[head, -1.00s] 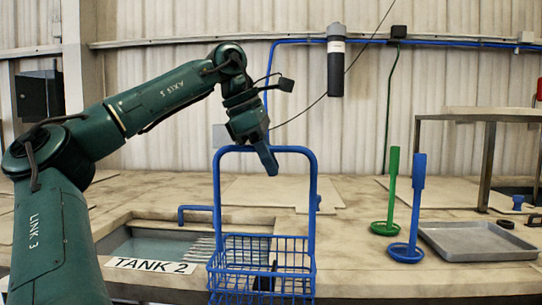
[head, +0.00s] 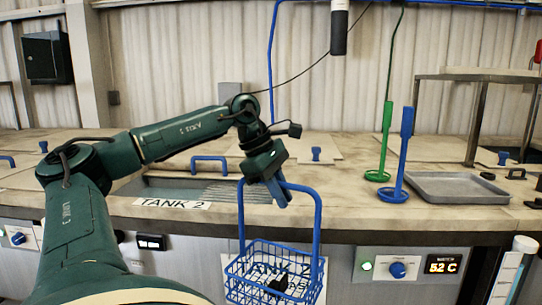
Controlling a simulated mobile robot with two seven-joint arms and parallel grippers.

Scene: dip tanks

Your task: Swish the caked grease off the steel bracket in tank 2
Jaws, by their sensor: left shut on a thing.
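A blue wire basket (head: 233,270) hangs by its tall handle from my left gripper (head: 278,194), which is shut on the handle's top bar. The basket shows in front of the counter's front face, below the counter edge. A dark, blocky piece, which looks like the bracket (head: 279,283), lies in it, partly hidden by the wires; its grease cannot be made out. Tank 2 (head: 165,188) is an open bath of greyish liquid behind and left of the basket, with a "TANK 2" label (head: 172,203) at its front edge. My right gripper is not in view.
A green paddle-like tool (head: 386,145) and a blue one (head: 405,150) stand right of the tank. A blue knob (head: 398,270) and a "52 C" display (head: 442,265) are on the counter's front panel.

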